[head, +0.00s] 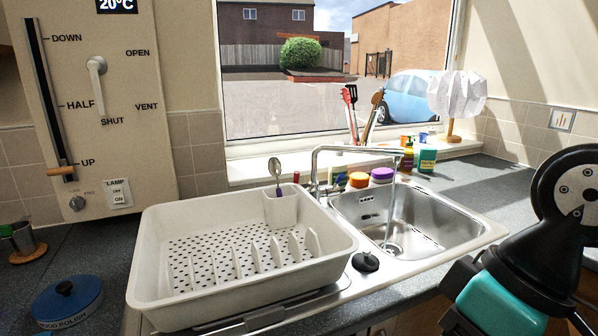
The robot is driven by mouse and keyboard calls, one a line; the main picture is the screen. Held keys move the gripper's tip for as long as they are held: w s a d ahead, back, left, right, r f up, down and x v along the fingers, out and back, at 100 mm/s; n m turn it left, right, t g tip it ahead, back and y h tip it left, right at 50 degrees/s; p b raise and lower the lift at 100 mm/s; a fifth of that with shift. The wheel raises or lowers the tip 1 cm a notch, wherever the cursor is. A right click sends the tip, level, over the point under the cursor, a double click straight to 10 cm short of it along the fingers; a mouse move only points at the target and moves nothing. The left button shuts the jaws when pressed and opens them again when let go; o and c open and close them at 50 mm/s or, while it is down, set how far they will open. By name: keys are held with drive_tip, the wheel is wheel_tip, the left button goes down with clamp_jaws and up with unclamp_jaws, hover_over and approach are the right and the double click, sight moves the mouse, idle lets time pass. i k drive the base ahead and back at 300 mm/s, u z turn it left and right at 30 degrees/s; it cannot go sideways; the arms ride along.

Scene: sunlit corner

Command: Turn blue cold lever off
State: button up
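The chrome faucet (314,170) stands at the back left of the steel sink (440,200). A stream of water (389,212) falls from its spout into the basin. A small red piece (296,177), perhaps a lever, shows left of the faucet base. I cannot make out a blue lever clearly. A chrome part right of the base is partly lost among jars. My gripper (500,303), black and teal, is at the lower right, in front of the sink and apart from the faucet. Its fingertips are cut off or unclear, so its opening does not show.
A white dish rack (165,255) with a spoon in its cup fills the counter left of the sink. A black plug (365,262) lies at the sink's front. Jars with orange (358,180) and purple (381,174) lids stand behind the basin. Free counter lies right.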

sight(331, 191)
drive_tip(key=z, duration=0.05)
drive_tip(key=k, duration=0.5)
drive_tip(key=z, duration=1)
drive_tip(key=i, duration=1)
drive_tip(key=u, duration=1.8)
drive_tip(key=i, duration=0.5)
